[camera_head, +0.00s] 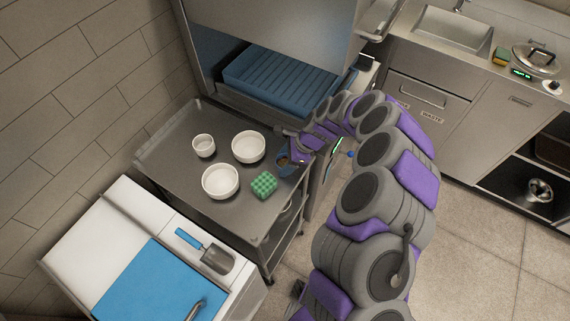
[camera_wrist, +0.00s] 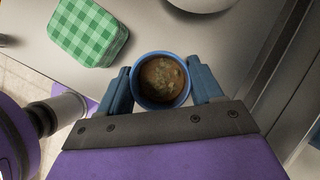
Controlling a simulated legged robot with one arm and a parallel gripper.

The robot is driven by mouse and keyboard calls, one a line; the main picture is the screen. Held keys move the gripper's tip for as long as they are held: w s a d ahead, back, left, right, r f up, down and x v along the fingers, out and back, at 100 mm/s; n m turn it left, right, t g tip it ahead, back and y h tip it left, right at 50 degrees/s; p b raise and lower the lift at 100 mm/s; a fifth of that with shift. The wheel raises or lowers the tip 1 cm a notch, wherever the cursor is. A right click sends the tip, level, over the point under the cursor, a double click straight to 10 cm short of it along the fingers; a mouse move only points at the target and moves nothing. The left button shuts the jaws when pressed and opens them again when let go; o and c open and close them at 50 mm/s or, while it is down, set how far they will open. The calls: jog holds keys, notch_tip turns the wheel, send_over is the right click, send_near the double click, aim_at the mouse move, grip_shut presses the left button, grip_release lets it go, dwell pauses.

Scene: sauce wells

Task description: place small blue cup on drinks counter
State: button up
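The small blue cup (camera_wrist: 136,97) sits between the two fingers of my gripper (camera_wrist: 160,84) in the wrist view, with brown contents inside. The fingers appear to touch its sides, so my gripper looks shut on it. In the head view my gripper (camera_head: 285,157) is at the right edge of a grey metal cart, with the blue cup (camera_head: 283,164) partly hidden by it. I cannot tell whether the cup touches the cart top. A steel counter (camera_head: 405,48) with a sink is at the upper right; nothing marks it as the drinks counter.
The cart (camera_head: 170,172) holds several white bowls (camera_head: 220,181) and a green checkered box (camera_head: 264,185), also close left of the cup in the wrist view (camera_wrist: 88,30). A steel machine with a blue rack (camera_head: 265,80) stands behind. Floor (camera_head: 470,245) is open at right.

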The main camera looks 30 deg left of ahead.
jog(key=shift+s+f, duration=0.1)
jog(key=c, duration=0.5)
